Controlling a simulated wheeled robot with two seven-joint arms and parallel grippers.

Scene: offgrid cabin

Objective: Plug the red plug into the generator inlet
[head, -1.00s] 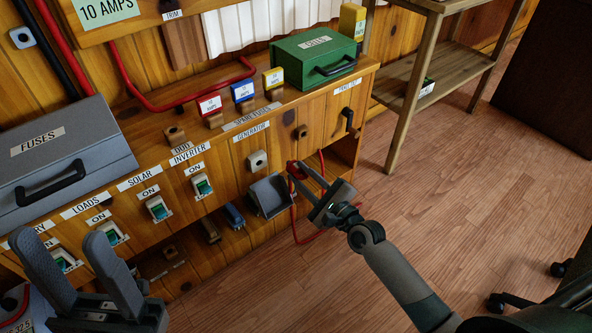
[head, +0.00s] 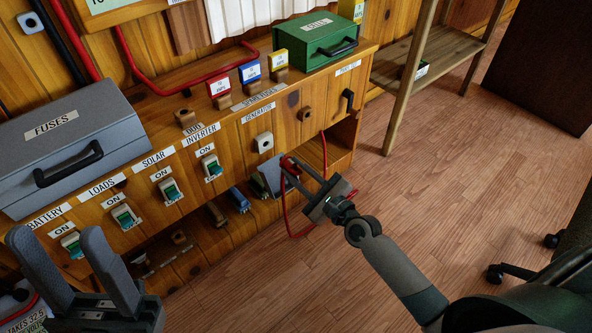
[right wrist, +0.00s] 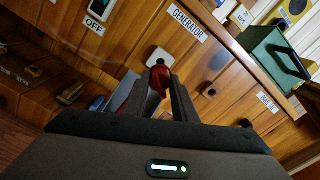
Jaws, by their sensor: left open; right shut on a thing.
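The red plug (right wrist: 159,78) is between the fingers of my right gripper (right wrist: 169,92), which is shut on it. In the head view the right gripper (head: 289,168) points up and left, with the plug partly hidden at its tips. The generator inlet (head: 264,142) is a pale square socket under the GENERATOR label. In the right wrist view the inlet (right wrist: 158,57) lies just beyond the plug; I cannot tell if they touch, but the head view shows them apart. My left gripper (head: 56,252) is open and empty at the lower left.
A grey flap-like box (head: 268,182) sits just below the inlet. A red cord (head: 286,213) hangs below my right gripper. Switches (head: 212,167) line the panel to the left. The grey fuse case (head: 70,150) and green case (head: 315,38) rest on the counter.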

